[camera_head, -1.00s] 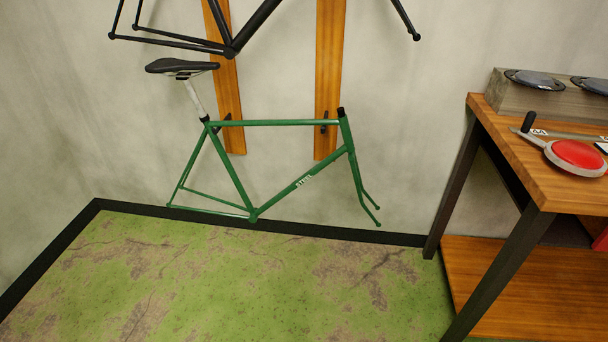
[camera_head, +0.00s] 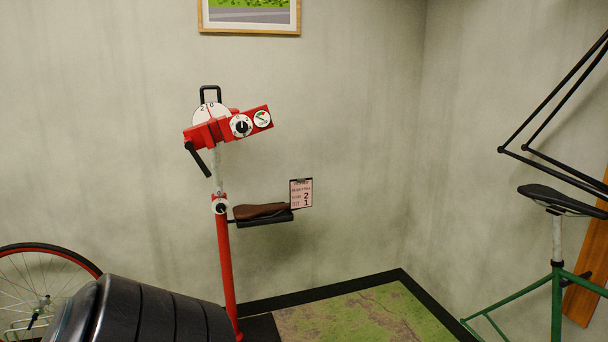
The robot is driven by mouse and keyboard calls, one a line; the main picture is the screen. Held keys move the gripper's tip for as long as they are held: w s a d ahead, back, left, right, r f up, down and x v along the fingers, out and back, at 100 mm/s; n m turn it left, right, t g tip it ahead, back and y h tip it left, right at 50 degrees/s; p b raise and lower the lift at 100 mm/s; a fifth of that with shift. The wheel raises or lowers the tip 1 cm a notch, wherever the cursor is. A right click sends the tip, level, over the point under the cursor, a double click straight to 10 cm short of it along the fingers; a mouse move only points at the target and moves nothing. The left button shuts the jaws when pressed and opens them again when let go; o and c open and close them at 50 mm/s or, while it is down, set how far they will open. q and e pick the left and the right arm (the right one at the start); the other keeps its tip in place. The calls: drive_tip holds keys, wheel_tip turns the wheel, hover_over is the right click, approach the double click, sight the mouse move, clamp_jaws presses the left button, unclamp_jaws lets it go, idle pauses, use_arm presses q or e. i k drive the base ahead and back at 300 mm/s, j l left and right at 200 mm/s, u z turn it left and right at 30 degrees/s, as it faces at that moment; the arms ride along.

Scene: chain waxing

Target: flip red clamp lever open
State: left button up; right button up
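A red repair stand (camera_head: 226,270) stands near the back wall. Its red clamp head (camera_head: 228,126) sits at the top, with a white numbered dial, a black knob and a small round gauge. A black lever (camera_head: 197,158) hangs down at the left of the clamp head, and a black loop handle (camera_head: 210,94) rises above it. I cannot tell which part is the red clamp lever.
A bicycle wheel (camera_head: 45,247) is at the left. The stand carries a small tray (camera_head: 264,219) and a clipboard (camera_head: 301,194). A green bike frame (camera_head: 520,292) is at the right.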

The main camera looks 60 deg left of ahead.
sight(189, 144)
drive_tip(key=u, duration=2.55)
